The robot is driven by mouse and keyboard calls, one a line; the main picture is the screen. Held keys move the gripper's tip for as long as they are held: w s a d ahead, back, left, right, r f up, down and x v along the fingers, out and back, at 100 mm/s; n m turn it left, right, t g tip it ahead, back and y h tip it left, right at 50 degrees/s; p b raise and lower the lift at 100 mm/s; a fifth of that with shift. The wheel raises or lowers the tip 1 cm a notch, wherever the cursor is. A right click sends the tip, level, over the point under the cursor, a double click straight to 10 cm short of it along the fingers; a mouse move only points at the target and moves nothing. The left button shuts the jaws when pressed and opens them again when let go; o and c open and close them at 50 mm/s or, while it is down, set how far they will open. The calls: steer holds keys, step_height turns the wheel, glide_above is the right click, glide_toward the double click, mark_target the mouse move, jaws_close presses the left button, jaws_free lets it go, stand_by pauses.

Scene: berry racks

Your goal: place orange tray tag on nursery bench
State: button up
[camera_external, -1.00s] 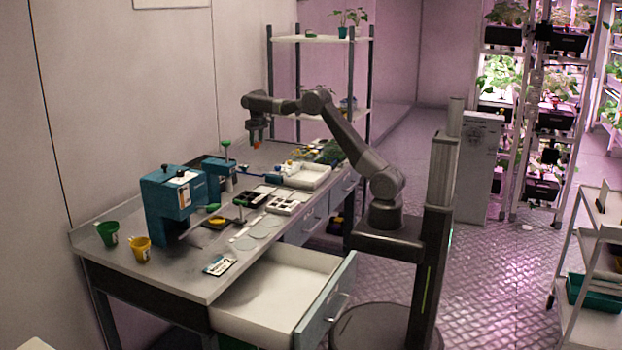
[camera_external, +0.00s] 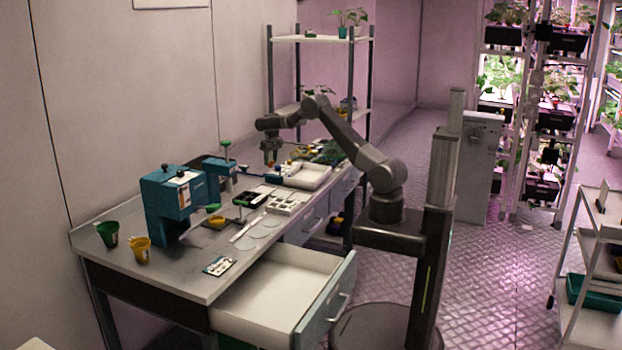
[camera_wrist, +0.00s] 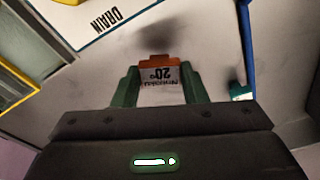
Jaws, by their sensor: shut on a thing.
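My gripper (camera_external: 271,163) hangs low over the far part of the nursery bench (camera_external: 185,278), pointing down. In the wrist view my gripper (camera_wrist: 160,88) has its green fingers shut on the sides of the orange tray tag. The tag (camera_wrist: 158,60) has an orange end and a white label with dark print reading "20°"; it lies between the fingers. The pale bench surface (camera_wrist: 205,45) shows beneath it with a dark shadow near the tag. I cannot tell whether the tag touches the bench. In the external view the tag is too small to make out clearly.
A white tray (camera_external: 318,182) stands just right of my gripper. An open drawer (camera_external: 275,300) juts out in front. The wrist view shows a blue edge (camera_wrist: 247,50) at right.

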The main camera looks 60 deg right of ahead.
steer(key=shift+f, duration=0.6)
steer(key=shift+f, duration=0.1)
steer(key=shift+f, duration=0.15)
steer(key=o, duration=0.9)
steer(key=shift+o, duration=0.2)
step_height(320, 180, up, 12)
steer(key=s+b, duration=0.1)
steer(key=shift+s+a+r+b, duration=0.2)
steer(key=shift+a+b, duration=0.1)
steer(key=shift+b, duration=0.05)
